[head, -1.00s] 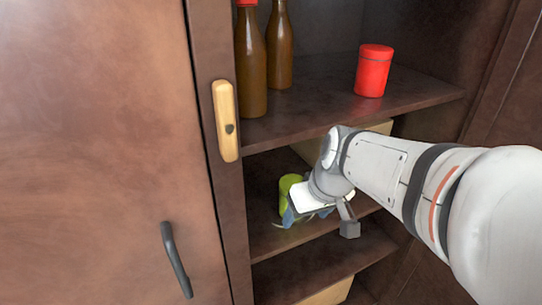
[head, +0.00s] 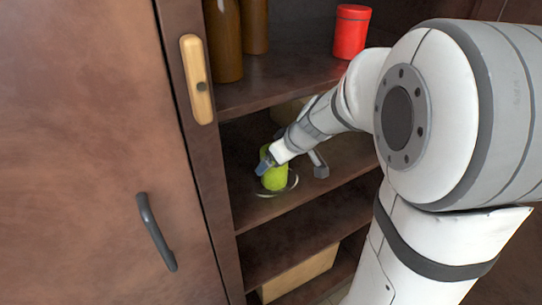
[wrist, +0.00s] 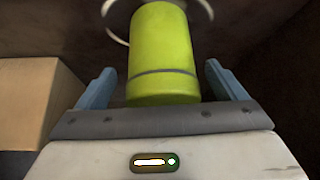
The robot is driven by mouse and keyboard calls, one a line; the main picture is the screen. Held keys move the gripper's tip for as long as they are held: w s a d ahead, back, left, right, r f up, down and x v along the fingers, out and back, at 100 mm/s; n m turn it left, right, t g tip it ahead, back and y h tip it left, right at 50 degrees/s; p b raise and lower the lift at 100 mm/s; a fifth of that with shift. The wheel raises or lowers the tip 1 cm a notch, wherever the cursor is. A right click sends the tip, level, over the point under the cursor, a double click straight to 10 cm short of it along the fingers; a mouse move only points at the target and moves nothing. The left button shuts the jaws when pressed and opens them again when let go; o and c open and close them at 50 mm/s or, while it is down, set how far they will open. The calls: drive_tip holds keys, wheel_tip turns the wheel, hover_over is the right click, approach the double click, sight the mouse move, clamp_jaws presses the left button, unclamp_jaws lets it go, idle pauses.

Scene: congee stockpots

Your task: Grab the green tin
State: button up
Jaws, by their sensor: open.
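The green tin (head: 274,178) stands on the middle shelf of the cabinet, on or beside a pale ring-shaped thing (head: 292,186) that is too small to make out. In the wrist view the tin (wrist: 162,55) lies between the two blue fingers of my gripper (wrist: 163,88), with a gap on each side. My gripper (head: 268,165) is open around the tin in the head view. Its far finger is hidden there.
A red tin (head: 351,32) and brown bottles (head: 226,45) stand on the shelf above. A cardboard box (head: 300,272) sits low down, and another box (wrist: 38,100) is left of my gripper. The closed door (head: 85,150) with its handle (head: 156,232) is at left.

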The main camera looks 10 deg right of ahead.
drive_tip(key=shift+w+a+f, duration=0.1)
drive_tip(key=shift+f, duration=0.2)
drive_tip(key=shift+c, duration=0.2)
drive_tip(key=c, duration=1.2)
